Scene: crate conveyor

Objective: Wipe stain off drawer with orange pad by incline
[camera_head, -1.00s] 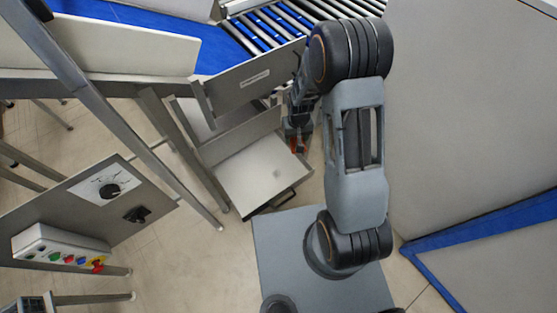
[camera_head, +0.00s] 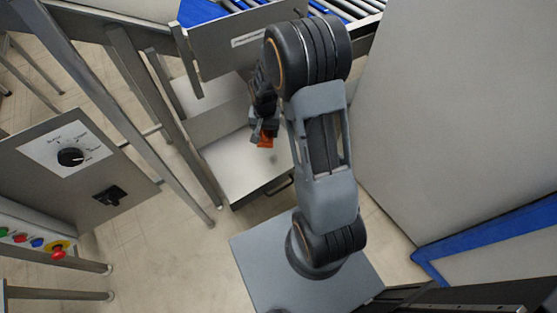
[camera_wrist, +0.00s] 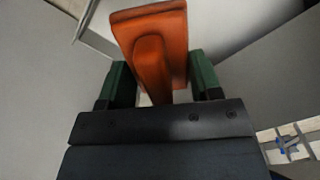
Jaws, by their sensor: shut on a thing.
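My gripper (camera_head: 262,132) is shut on the orange pad (camera_head: 265,141) and holds it over the drawer. In the wrist view the pad (camera_wrist: 150,35) stands between the two green fingertips (camera_wrist: 162,85). The drawer (camera_head: 232,165) is pulled out under the conveyor, with a pale inside and a dark handle at its front. A small faint grey stain (camera_head: 274,160) shows on the drawer, just below and right of the pad. I cannot tell whether the pad touches the drawer.
A panel with a dial (camera_head: 70,157) and a box with coloured buttons (camera_head: 40,245) stand at the left. Metal frame legs (camera_head: 140,130) run beside the drawer. A large grey wall (camera_head: 440,120) is at the right. The roller conveyor (camera_head: 345,8) is at the top.

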